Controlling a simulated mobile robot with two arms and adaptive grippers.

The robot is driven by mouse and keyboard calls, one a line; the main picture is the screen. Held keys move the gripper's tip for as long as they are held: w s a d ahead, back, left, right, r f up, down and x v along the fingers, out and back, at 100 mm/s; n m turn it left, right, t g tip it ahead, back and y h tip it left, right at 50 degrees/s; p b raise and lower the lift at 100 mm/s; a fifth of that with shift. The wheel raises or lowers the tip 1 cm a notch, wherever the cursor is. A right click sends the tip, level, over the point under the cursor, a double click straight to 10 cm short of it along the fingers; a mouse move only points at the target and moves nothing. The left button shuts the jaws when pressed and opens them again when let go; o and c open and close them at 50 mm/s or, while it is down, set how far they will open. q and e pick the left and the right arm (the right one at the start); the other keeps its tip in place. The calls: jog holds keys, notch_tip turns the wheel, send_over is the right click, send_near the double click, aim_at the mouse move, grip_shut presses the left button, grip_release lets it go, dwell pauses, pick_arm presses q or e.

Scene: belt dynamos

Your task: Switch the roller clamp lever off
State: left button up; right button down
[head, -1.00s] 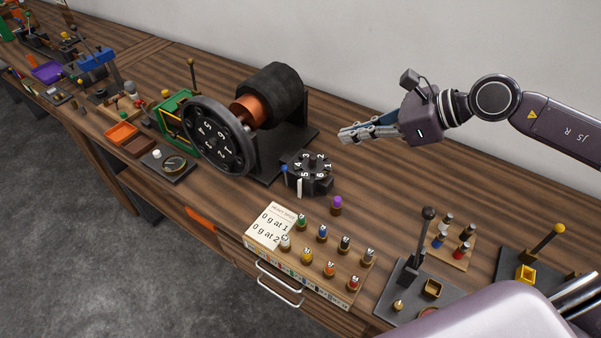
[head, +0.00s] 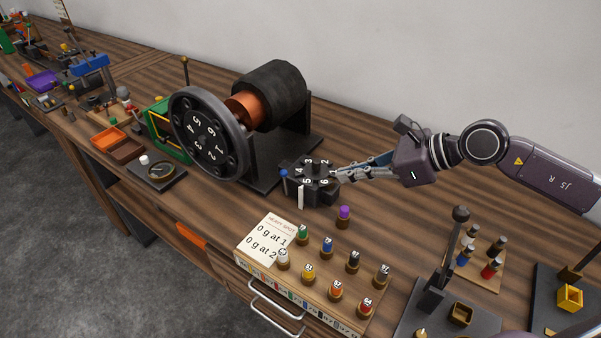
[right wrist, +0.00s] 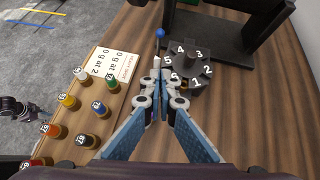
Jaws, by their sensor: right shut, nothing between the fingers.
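A black dial (head: 318,172) with white numbers stands on the bench. A short lever with a blue ball (head: 283,173) rises at its left side, and a white pointer (head: 300,197) stands at its front. I cannot tell which part is the roller clamp lever. My right gripper (head: 334,174) is shut and empty, its tips at the dial's right edge in the head view. In the right wrist view, the gripper's tips (right wrist: 161,76) overlap the dial's (right wrist: 186,68) left edge, below the blue ball (right wrist: 160,33). Contact is unclear. My left gripper is out of view.
A large numbered wheel (head: 207,138) and a black drum (head: 270,88) stand behind and left of the dial. Several coloured weights (head: 327,247) and a paper card (head: 266,236) are in front. A tall black lever (head: 448,245) stands to the right.

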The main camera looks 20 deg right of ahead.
jog(key=p, duration=0.5)
send_near(285, 183)
jog(key=x, duration=0.4)
jog(key=shift+w+a+r, duration=0.15)
jog(key=shift+w+a, duration=0.1)
jog(key=shift+w, duration=0.35)
